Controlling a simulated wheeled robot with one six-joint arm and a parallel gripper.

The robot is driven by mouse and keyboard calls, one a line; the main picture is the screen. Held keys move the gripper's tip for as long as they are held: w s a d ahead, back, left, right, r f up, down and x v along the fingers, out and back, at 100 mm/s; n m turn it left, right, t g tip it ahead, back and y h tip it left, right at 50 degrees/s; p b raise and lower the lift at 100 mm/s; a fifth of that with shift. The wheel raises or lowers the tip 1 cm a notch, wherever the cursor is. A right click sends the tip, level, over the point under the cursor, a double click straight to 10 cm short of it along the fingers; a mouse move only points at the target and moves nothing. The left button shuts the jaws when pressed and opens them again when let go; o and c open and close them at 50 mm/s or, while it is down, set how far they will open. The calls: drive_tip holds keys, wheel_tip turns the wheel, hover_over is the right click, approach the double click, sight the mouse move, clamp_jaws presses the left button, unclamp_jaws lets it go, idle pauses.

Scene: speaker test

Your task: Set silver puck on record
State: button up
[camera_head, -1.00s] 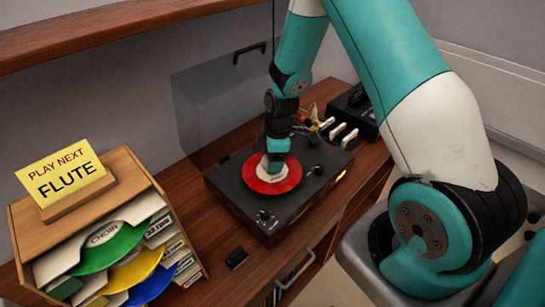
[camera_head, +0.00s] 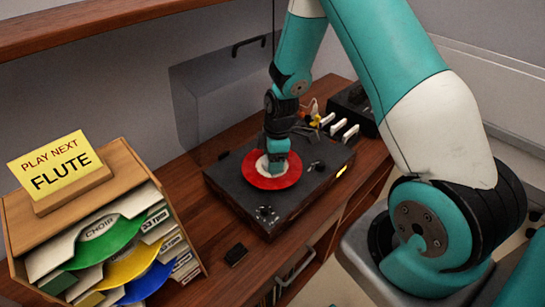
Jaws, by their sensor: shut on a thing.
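A red record (camera_head: 287,181) with a pale label (camera_head: 262,163) lies flat on the black record player (camera_head: 240,190). My gripper (camera_head: 277,168) points down over the middle of the record and covers part of the label. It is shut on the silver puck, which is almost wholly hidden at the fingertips. I cannot tell whether the puck touches the record.
A clear lid (camera_head: 205,110) stands raised behind the player. A wooden rack (camera_head: 125,180) of colored records and a yellow "PLAY NEXT FLUTE" sign (camera_head: 55,165) stand at the left. A small black object (camera_head: 236,254) lies in front. White levers (camera_head: 345,130) stand at the back right.

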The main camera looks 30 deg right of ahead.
idle(0.4)
drive_tip(key=o, duration=1.1)
drive_tip(key=shift+o, duration=0.4)
drive_tip(key=shift+r+p, duration=1.85)
drive_tip(key=shift+r, duration=0.65)
